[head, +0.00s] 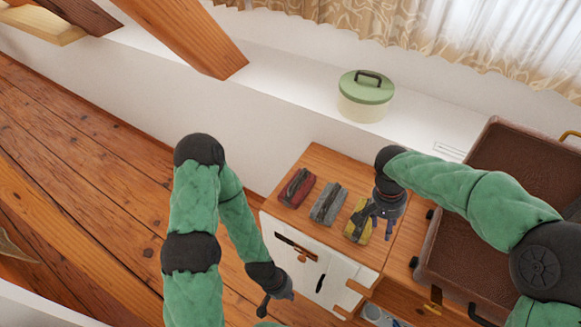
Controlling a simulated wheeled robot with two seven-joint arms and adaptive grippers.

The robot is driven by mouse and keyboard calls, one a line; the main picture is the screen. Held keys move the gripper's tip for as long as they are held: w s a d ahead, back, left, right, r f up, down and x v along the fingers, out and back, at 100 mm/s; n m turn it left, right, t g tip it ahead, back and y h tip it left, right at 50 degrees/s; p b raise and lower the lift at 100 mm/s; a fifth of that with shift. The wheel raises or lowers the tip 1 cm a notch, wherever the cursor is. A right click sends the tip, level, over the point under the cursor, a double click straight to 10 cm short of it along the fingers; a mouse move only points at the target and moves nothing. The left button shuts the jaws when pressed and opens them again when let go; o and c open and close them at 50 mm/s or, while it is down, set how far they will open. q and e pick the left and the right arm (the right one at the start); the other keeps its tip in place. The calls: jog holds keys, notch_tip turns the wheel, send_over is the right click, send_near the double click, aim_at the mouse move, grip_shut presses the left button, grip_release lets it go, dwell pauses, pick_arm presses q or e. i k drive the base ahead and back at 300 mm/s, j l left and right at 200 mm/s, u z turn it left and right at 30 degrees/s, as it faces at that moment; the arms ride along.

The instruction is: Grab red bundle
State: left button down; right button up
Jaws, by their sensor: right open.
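The red bundle (296,187), with a dark band over it, lies on the left part of the wooden cabinet top (322,162). A grey bundle (328,204) lies to its right, and a yellow bundle (357,226) lies further right. My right gripper (386,226) is open beside and partly over the yellow bundle, two bundles away from the red one. Whether it touches the yellow bundle cannot be told. My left gripper (264,308) hangs low in front of the cabinet's white front, apart from the bundles. Its finger opening is too small to tell.
An open brown suitcase (450,235) stands right of the cabinet top. A green-lidded pot (366,95) stands on the white ledge (300,88) behind. A slanted timber brace (185,35) rises at the upper left. Wooden floor (80,125) is clear at the left.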

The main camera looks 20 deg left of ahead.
aim_at(297, 189)
jog(key=i+j, duration=0.15)
jog(key=j, duration=0.2)
jog(key=i+j, duration=0.15)
jog(key=j, duration=0.2)
jog(key=i+j, duration=0.15)
jog(key=j, duration=0.25)
jog(key=i+j, duration=0.15)
jog(key=j, duration=0.2)
